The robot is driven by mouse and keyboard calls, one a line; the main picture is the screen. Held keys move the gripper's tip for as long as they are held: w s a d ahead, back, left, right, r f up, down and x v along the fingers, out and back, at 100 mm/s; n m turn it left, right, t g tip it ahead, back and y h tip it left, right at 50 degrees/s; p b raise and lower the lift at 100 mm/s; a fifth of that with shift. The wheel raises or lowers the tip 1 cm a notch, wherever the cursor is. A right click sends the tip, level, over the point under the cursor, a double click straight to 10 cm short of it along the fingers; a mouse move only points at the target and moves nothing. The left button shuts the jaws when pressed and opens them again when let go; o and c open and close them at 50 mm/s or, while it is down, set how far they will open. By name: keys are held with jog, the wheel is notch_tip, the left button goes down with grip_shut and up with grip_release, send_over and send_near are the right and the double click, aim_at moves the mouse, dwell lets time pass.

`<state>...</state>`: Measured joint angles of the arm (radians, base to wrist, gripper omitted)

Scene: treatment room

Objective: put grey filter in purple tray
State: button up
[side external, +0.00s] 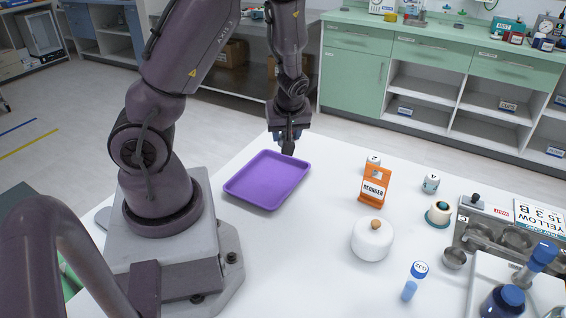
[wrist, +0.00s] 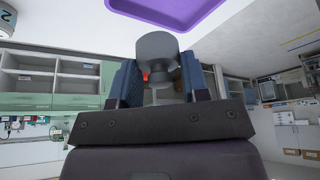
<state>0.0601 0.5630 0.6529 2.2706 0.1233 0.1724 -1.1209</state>
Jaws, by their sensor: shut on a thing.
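The purple tray (side external: 268,180) lies empty on the white table in the side view, to the right of my base. Its edge also shows at the top of the wrist view (wrist: 180,14). The filter also shows small and dark below the fingers in the side view (side external: 288,148).
A metal holder (side external: 510,235) stands at the right. The table around the tray is clear.

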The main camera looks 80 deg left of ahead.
jog(key=m, duration=0.2)
send_over(269, 177)
jog(key=s+d, duration=0.1)
notch_tip(269, 177, down, 3)
jog(key=shift+t, duration=0.5)
jog(key=shift+w+d+f, duration=0.15)
jog(key=shift+f, duration=1.75)
jog(key=shift+w+d+f, duration=0.1)
jog(key=shift+w+f, duration=0.05)
jog(key=shift+f, duration=1.75)
jog(key=shift+f+m, duration=0.15)
jog(key=shift+m, duration=0.15)
jog(key=o, duration=0.9)
